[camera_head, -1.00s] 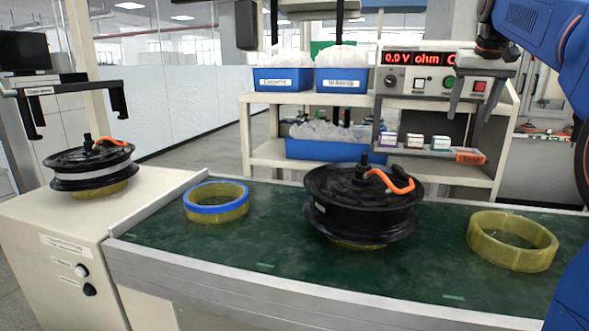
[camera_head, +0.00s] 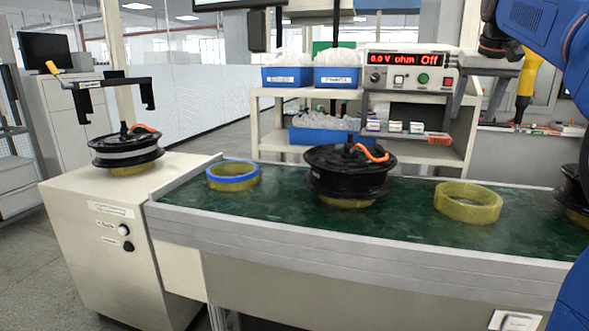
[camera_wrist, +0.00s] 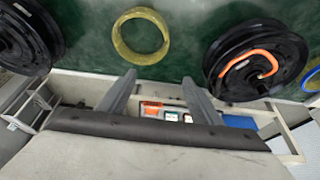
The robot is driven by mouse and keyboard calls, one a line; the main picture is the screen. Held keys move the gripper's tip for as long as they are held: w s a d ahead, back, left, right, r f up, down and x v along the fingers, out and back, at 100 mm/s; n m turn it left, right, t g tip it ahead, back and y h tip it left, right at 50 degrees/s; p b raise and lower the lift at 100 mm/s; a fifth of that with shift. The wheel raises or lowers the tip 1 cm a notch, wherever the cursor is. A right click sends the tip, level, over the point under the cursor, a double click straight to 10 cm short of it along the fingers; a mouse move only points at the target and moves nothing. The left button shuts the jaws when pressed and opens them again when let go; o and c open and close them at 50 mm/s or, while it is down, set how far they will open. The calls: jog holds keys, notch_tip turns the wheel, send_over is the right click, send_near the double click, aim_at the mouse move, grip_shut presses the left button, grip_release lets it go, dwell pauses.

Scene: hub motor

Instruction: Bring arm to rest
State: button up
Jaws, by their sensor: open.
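My gripper (camera_head: 490,95) is at the upper right of the head view, in front of the shelf's right side. In the wrist view its two fingers (camera_wrist: 158,77) are spread apart with nothing between them. My blue arm reaches up along the right edge of the head view. A black hub motor with an orange cable (camera_head: 348,178) sits on a ring on the green belt (camera_head: 290,218), apart from my gripper. It also shows in the wrist view (camera_wrist: 232,88).
An empty yellow ring (camera_head: 468,207) and a blue-topped ring (camera_head: 232,180) lie on the belt. Another motor (camera_head: 127,150) sits on the cabinet at left. A partly hidden motor (camera_head: 572,195) is at the right edge. The meter (camera_head: 410,72) reads 0.0 V ohm Off.

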jog(key=s+a+f+n, duration=0.1)
jog(key=s+a+f, duration=0.5)
jog(key=s+f, duration=0.25)
jog(key=s+a+f+n, duration=0.1)
jog(key=s+a+f, duration=0.55)
jog(key=s, duration=0.25)
jog(key=s+a+f, duration=0.2)
jog(key=s+f, duration=0.6)
jog(key=f, duration=0.3)
jog(key=s+a+f+n+y, duration=0.1)
jog(key=s+a+f, duration=0.1)
jog(key=s+f, duration=0.7)
notch_tip(320, 180, down, 2)
jog(key=shift+s+a+f+t, duration=0.2)
jog(key=shift+s+a+t, duration=0.1)
jog(key=shift+a, duration=0.1)
